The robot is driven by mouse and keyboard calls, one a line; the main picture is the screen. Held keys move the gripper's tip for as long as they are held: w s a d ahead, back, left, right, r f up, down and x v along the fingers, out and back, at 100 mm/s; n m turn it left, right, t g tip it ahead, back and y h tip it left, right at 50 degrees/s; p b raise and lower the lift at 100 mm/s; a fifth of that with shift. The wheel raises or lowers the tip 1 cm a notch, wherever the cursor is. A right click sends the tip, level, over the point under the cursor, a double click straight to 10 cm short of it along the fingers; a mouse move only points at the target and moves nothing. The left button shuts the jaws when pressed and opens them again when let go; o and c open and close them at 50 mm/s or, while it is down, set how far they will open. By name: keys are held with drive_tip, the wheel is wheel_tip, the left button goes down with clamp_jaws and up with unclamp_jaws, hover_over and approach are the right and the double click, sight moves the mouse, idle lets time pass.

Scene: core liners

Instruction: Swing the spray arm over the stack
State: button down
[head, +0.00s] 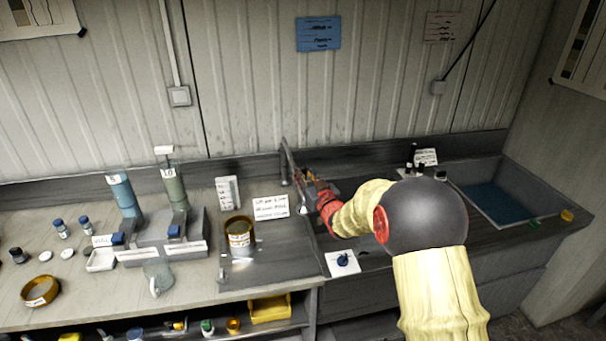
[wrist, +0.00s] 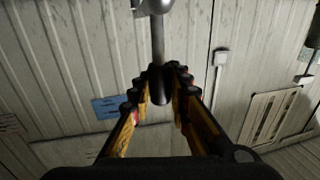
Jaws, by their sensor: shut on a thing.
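The spray arm shows in the wrist view as a thin grey rod (wrist: 158,42) with a round metal part at the top of the picture. A dark end of it sits between the fingertips of my gripper (wrist: 164,84). My gripper (head: 308,179) is shut on this end. In the head view my gripper is beside a thin grey upright (head: 286,163) at the back of the bench; the join there is too small to make out. The stack (head: 240,236), a brass-coloured round container with a white label, stands to the left and nearer, apart from my gripper.
A sink basin (head: 502,207) is at the right, with dark bottles (head: 411,157) behind my arm. A white card (head: 271,207) stands behind the stack. A white plate with a blue knob (head: 342,262) is at the front. Tall cylinders (head: 124,195) stand at the left.

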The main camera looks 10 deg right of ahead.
drive_tip(key=shift+a, duration=0.1)
drive_tip(key=w+a+b, duration=0.3)
drive_tip(key=a+b, duration=0.1)
drive_tip(key=a, duration=0.7)
drive_tip(key=w+a+b, duration=0.3)
drive_tip(key=a, duration=0.8)
drive_tip(key=shift+w+a+f+b, duration=0.15)
drive_tip(key=shift+w+a+b, duration=0.15)
drive_tip(key=shift+a+b, duration=0.1)
drive_tip(key=c, duration=2.1)
unclamp_jaws()
drive_tip(key=shift+c, duration=0.2)
drive_tip(key=shift+o, duration=1.2)
drive_tip(key=shift+s+a, duration=0.1)
drive_tip(key=shift+o, duration=1.1)
drive_tip(key=shift+s+d, duration=0.1)
drive_tip(key=shift+d, duration=0.1)
